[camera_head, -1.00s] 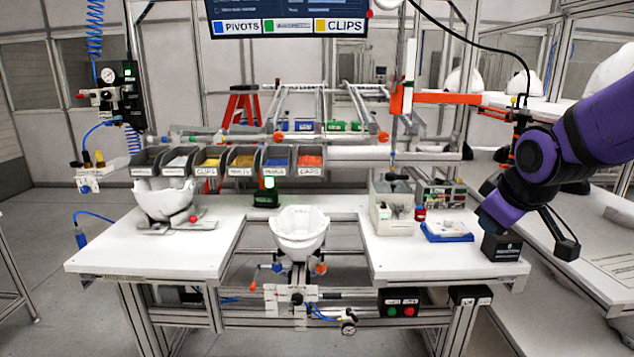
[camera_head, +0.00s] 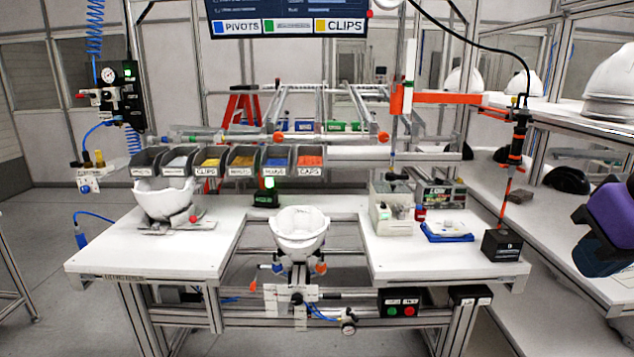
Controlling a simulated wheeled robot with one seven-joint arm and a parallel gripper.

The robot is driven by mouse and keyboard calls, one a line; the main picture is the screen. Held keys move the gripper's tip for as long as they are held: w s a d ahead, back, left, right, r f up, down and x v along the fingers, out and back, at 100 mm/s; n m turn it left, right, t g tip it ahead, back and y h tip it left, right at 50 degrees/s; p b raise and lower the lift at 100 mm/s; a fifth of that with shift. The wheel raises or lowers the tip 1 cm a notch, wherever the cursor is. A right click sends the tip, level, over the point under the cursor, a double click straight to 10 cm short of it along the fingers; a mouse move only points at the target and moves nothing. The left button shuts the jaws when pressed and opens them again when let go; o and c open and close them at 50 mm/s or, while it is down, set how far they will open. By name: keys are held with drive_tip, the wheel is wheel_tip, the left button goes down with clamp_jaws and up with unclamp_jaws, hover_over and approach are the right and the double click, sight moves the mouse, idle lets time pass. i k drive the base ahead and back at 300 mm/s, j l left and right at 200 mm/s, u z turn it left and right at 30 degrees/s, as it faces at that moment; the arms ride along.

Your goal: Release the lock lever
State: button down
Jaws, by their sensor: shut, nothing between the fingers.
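A white helmet shell (camera_head: 299,231) sits in the holder at the gap in the bench's front. Under it is a dark clamp joint with a blue handle (camera_head: 277,267) on the left and an orange knob (camera_head: 321,268) on the right. A smaller orange knob (camera_head: 252,286) sits lower left. I cannot tell which of these is the lock lever, or whether it is locked. Only a purple and dark part of my arm shows at the right edge, well away from the holder. My gripper's fingers are not in view.
A second white shell (camera_head: 163,200) rests on a left stand with a red knob (camera_head: 193,218). A black block (camera_head: 502,245) stands at the bench's right end beneath a hanging orange screwdriver (camera_head: 516,140). Red and green buttons (camera_head: 400,307) are under the bench. Part bins (camera_head: 240,162) line the back.

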sight(252, 285)
drive_tip(key=i+j+u, duration=0.5)
drive_tip(key=i+j, duration=0.45)
